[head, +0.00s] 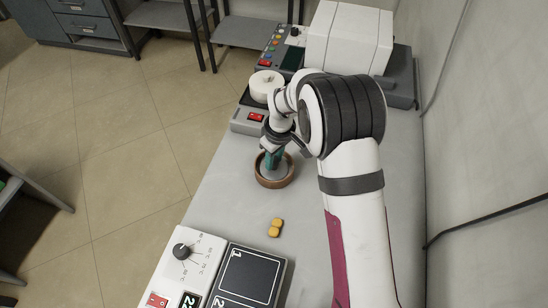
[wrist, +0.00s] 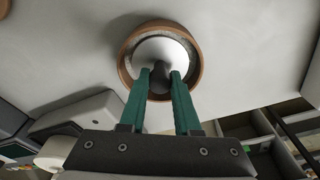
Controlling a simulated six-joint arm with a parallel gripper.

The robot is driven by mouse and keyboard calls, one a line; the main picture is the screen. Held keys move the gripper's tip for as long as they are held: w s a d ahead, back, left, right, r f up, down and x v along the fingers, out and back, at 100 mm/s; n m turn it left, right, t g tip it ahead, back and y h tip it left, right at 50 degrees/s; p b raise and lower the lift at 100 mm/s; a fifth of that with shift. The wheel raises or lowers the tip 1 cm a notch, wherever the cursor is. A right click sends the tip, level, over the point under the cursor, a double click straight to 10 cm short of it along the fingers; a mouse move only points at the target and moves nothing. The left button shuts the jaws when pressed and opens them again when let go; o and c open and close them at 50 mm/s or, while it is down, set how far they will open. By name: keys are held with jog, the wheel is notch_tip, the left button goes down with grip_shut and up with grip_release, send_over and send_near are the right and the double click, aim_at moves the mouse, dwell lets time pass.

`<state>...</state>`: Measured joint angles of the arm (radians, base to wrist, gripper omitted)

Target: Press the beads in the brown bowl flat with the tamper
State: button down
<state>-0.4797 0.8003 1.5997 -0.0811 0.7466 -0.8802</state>
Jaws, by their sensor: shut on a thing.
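The brown bowl (head: 263,180) stands on the grey bench below my gripper (head: 274,158). In the wrist view the bowl (wrist: 126,72) shows as a brown ring with a grey, grainy band inside its rim, which looks like the beads (wrist: 196,58). The tamper (wrist: 158,46) has a pale round disc and a dark handle. My gripper (wrist: 160,82) has green fingers shut on the dark handle. The tamper is upright inside the bowl, and its disc covers most of the beads. I cannot tell how hard the disc rests on them.
Small yellow-orange pieces (head: 275,228) lie on the bench in front of the bowl. A device with a dial (head: 182,251) and a dark-topped plate (head: 249,275) stand at the near end. A device with a red switch (head: 255,117) and white round top is behind the bowl.

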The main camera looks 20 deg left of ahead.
jog(key=shift+r, duration=4.5)
